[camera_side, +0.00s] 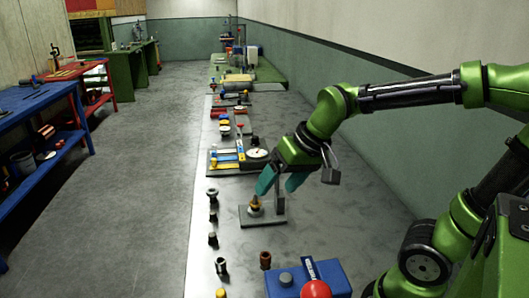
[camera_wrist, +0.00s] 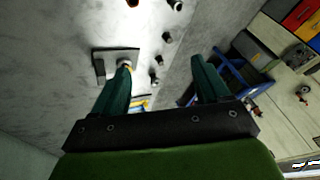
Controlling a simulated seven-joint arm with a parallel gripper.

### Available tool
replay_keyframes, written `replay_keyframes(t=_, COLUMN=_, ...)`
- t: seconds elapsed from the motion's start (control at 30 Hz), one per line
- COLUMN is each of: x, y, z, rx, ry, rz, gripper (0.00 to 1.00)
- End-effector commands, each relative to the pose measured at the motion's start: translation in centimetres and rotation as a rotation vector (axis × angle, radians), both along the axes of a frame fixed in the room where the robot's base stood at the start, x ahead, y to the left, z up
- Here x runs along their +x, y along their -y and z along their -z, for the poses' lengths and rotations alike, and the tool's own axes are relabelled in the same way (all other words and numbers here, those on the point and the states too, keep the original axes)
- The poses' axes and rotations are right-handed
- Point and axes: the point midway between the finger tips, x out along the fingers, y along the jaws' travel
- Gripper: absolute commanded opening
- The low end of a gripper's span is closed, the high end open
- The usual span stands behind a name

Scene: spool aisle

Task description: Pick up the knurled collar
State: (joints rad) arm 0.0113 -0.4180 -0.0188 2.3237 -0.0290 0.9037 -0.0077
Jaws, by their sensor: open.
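My gripper (camera_side: 281,186) is open and empty, with teal fingers hanging above the grey bench, just over a small stand. Its two fingers also show in the wrist view (camera_wrist: 161,66), spread wide apart. The stand has a dark square base (camera_side: 247,218) and bears a brass-coloured part (camera_side: 255,204). In the wrist view the left finger partly covers this stand (camera_wrist: 102,64). Several small dark and silver round parts (camera_side: 213,216) stand along the bench's left edge. I cannot tell for sure which part is the knurled collar; they are too small to show knurling.
A dial gauge (camera_side: 257,154) lies behind the stand. A brown ring-like part (camera_side: 265,260) and a blue block (camera_side: 309,278) with a red ball (camera_side: 316,289) are nearer the camera. The bench right of the stand is bare. A blue workbench (camera_side: 40,98) stands across the aisle.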

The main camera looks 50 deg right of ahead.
Motion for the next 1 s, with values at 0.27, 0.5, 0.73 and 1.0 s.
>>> replay_keyframes(t=0.27, x=11.7, y=3.3, z=2.2, rx=-0.092, ry=-0.098, rz=-0.020, gripper=0.75)
replay_keyframes(t=0.5, x=21.0, y=6.6, z=5.5, rx=-0.207, ry=-0.120, rz=-0.065, gripper=0.75)
replay_keyframes(t=0.73, x=25.5, y=8.1, z=4.4, rx=-0.285, ry=-0.061, rz=-0.100, gripper=0.75)
replay_keyframes(t=1.0, x=27.1, y=8.5, z=7.9, rx=-0.298, ry=-0.059, rz=-0.116, gripper=0.75)
